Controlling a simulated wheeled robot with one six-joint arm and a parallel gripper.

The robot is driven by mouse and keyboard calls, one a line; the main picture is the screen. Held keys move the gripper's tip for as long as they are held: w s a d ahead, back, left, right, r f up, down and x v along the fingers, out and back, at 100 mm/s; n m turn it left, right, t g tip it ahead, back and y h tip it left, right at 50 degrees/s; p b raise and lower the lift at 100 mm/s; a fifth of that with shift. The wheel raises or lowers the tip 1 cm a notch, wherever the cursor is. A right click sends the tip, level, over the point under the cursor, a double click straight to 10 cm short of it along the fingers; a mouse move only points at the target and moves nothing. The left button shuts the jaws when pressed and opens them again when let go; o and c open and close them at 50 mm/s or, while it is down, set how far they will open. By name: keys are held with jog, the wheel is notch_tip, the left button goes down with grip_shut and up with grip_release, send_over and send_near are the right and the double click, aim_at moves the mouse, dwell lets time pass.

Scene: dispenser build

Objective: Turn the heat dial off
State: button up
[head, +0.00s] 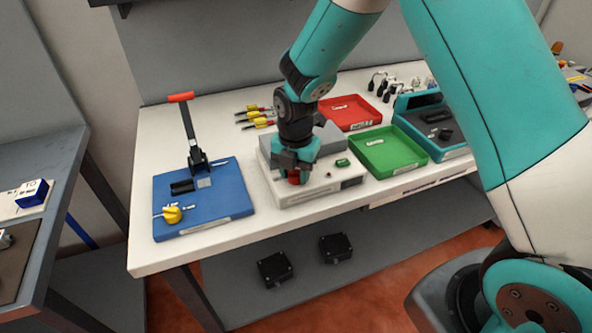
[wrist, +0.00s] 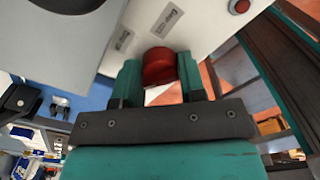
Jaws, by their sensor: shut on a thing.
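The heat dial is a red round knob (wrist: 159,66) on the front part of a white and grey machine (head: 318,187). In the head view only a bit of the red knob (head: 294,178) shows below my gripper. My gripper (head: 295,162) points down over the machine. In the wrist view the two teal fingers of my gripper (wrist: 160,80) stand on either side of the red knob and are shut on it. Which way the dial is set cannot be told, as no pointer mark shows.
A blue board (head: 225,214) with an orange-handled lever press (head: 190,130) and a yellow knob (head: 172,214) lies left of the machine. A green tray (head: 411,160) and a red tray (head: 368,124) stand to its right. A small red button (wrist: 239,6) shows in the wrist view.

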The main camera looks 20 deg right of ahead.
aim_at(296, 171)
jog(key=shift+a+r, duration=0.1)
dwell(0.3)
jog(key=o, duration=0.9)
notch_tip(296, 171, up, 17)
jog(key=b, duration=0.1)
jog(key=shift+r+b, duration=0.2)
jog(key=shift+b, duration=0.15)
jog(key=shift+s, duration=0.1)
jog(key=s+a+r+m+y, duration=0.1)
jog(key=s+a+m+y, duration=0.1)
jog(key=s+m, duration=0.8)
jog(key=s+a+r+m+y, duration=0.1)
jog(key=s+a+m+y, duration=0.1)
jog(key=s+m, duration=0.8)
jog(key=s, duration=0.4)
jog(key=shift+s+a, duration=0.2)
jog(key=shift+s, duration=0.1)
